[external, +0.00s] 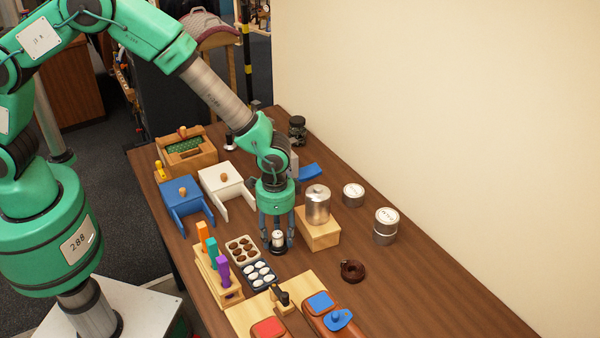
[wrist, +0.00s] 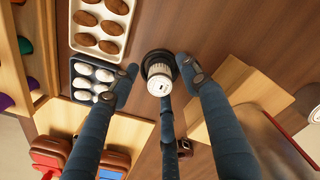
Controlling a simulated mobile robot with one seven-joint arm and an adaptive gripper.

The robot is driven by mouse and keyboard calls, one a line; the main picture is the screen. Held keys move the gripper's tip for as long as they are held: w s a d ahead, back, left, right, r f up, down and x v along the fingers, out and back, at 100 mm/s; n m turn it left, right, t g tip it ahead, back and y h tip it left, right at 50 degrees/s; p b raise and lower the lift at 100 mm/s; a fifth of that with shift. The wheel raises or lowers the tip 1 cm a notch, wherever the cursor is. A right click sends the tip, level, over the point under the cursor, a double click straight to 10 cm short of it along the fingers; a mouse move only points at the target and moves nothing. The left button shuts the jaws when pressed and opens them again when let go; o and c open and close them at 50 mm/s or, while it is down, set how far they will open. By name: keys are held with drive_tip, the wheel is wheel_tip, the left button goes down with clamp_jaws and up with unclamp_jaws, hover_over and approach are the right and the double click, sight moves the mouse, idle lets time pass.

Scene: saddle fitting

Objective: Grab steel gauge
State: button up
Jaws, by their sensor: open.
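A small steel gauge (wrist: 157,74), a ribbed cylinder with a pale marked top and a dark round base, stands upright on the wooden table. It also shows in the external view (external: 277,238), partly framed by my fingers. My gripper (external: 276,243) points down over it with its fingers spread. In the wrist view my gripper (wrist: 158,72) has fingertips on the left and right of the gauge and a third finger below it. The gripper is open; I cannot tell whether any finger touches the gauge.
Close on the right is a wooden block (external: 318,238) bearing a metal canister (external: 318,203). Close on the left are a tray of brown pieces (external: 243,249), a dark tray of white pieces (external: 260,276) and a rack (external: 217,277) of coloured handles.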

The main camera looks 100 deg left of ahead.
sight(278, 233)
drive_tip(key=shift+f, duration=0.5)
clamp_jaws()
drive_tip(key=shift+r, duration=0.1)
drive_tip(key=shift+r+p, duration=0.3)
drive_tip(key=shift+r, duration=4.65)
